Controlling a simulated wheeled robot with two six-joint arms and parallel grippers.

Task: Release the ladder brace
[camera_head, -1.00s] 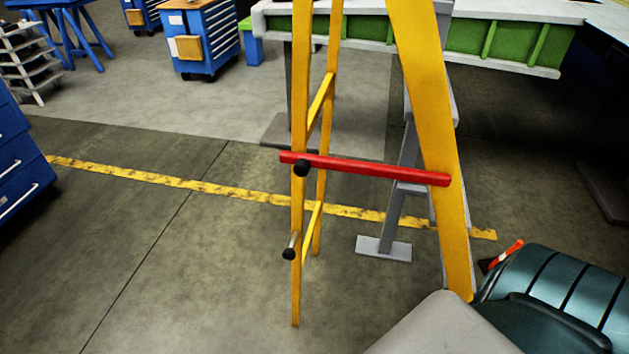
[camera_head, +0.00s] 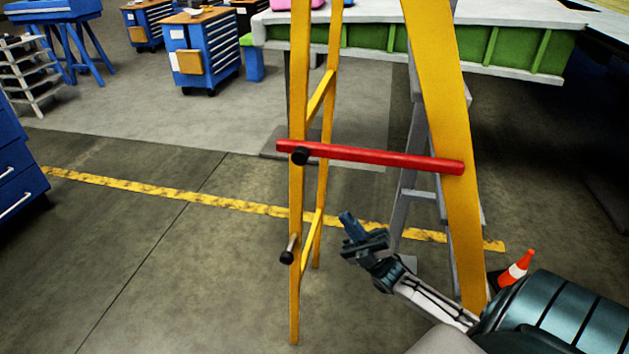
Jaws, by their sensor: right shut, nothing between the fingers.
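The ladder brace is a red bar (camera_head: 375,156). It lies nearly level across the yellow stepladder (camera_head: 451,150), from the rear leg on the left to the wide front rail on the right. A black round knob (camera_head: 300,156) sits at its left end. A second black knob (camera_head: 287,257) is lower on the same leg. My right gripper (camera_head: 350,228) is below the red bar, between the ladder's legs in the picture. It is shut, empty and apart from the bar. My left gripper is out of view.
A grey trestle or step frame (camera_head: 420,194) stands behind the ladder. An orange and white cone (camera_head: 517,268) is at the right. A green-sided workbench (camera_head: 472,41) is behind. Blue cabinets (camera_head: 200,52) stand back left. The floor left of the ladder is clear.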

